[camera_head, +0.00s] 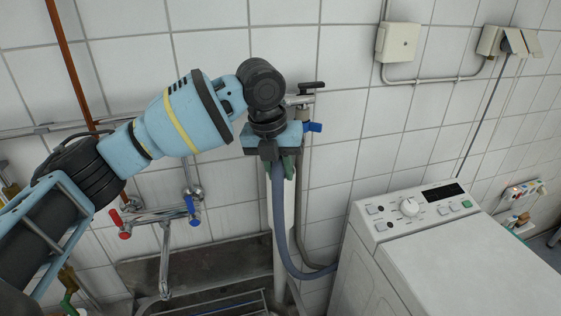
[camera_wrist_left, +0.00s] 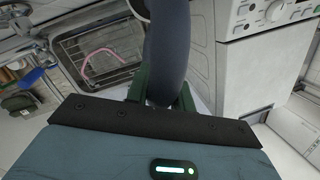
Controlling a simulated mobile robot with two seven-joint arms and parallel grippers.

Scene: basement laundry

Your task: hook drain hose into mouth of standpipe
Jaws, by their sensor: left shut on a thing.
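The drain hose (camera_head: 279,215) is a blue-grey tube that hangs from my left gripper (camera_head: 280,165), curves near the bottom and runs toward the washing machine. The gripper's green fingers are shut on it high in front of the wall; the hose also fills the middle of the left wrist view (camera_wrist_left: 168,45), between the fingers (camera_wrist_left: 162,98). A white upright pipe (camera_head: 289,225), which looks like the standpipe, stands right behind the hose. Its mouth is hidden behind my gripper, so I cannot tell how the hose end lies to it. My right gripper is not in view.
A white washing machine (camera_head: 400,225) stands to the right. A tap (camera_head: 160,215) with red and blue handles sits over a sink (camera_head: 190,262) at left. A wire rack (camera_wrist_left: 95,58) lies in the sink.

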